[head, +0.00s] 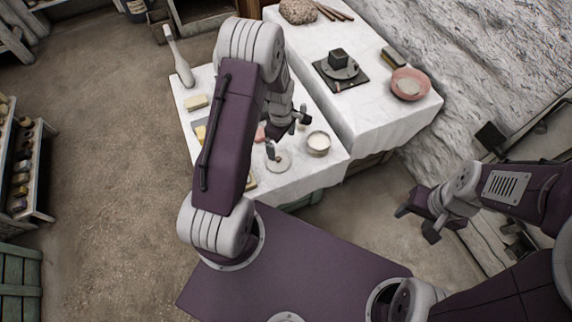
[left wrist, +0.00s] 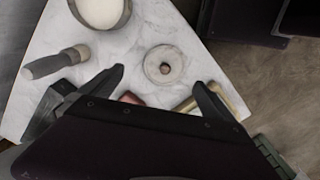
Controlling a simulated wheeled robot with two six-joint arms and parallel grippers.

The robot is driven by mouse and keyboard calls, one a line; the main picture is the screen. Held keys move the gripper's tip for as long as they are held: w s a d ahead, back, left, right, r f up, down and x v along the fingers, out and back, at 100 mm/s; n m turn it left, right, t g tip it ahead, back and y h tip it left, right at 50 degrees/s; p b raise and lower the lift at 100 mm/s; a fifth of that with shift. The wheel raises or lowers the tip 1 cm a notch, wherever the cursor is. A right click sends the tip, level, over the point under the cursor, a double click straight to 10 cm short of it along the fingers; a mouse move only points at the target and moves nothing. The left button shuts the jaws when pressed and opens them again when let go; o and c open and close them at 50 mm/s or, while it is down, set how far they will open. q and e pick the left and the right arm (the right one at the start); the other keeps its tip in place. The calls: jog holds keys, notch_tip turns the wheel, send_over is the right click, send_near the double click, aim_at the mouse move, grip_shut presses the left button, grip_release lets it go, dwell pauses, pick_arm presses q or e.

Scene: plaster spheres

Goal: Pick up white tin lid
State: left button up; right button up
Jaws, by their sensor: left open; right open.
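The white tin lid (head: 279,163) is a flat round disc with a small knob, lying on the marble-like table top near its front edge. In the left wrist view the lid (left wrist: 153,58) lies just beyond the fingertips, its reddish-brown knob standing up in the middle. My left gripper (head: 287,132) is open above and beside the lid. In the left wrist view its two jaws (left wrist: 160,80) are spread apart with nothing held between them. My right gripper (head: 417,224) is open and empty, away from the table at the right.
A round white-filled tin (head: 318,142) stands right of the lid. A grey-handled brush (left wrist: 55,62), a pink piece (left wrist: 131,98) and a wooden-handled piece (left wrist: 232,100) lie close by.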

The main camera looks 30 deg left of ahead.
aim_at(278, 158)
pick_arm(q)
jog(key=shift+s+a+f, duration=0.35)
jog(key=shift+a+f, duration=0.05)
jog(key=shift+f, duration=0.15)
jog(key=shift+s+a+r, duration=0.1)
jog(key=shift+s+a, duration=0.05)
jog(key=shift+a, duration=0.05)
jog(key=f, duration=0.3)
jog(key=shift+d+b, duration=0.3)
jog(key=shift+b, duration=0.1)
jog(key=shift+a+f, duration=0.15)
jog(key=shift+f, duration=0.45)
notch_tip(278, 158, down, 4)
jog(key=shift+s+a+f+b, duration=0.1)
jog(key=shift+a+b, duration=0.05)
jog(key=shift+b, duration=0.5)
jog(key=shift+f, duration=0.35)
jog(key=shift+r, duration=0.1)
jog(key=c, duration=1.1)
pick_arm(e)
jog(key=shift+s+a+f, duration=0.15)
jog(key=shift+f, duration=0.4)
jog(key=shift+s+a+f, duration=0.1)
jog(key=shift+a+f, duration=0.05)
jog(key=shift+f, duration=0.4)
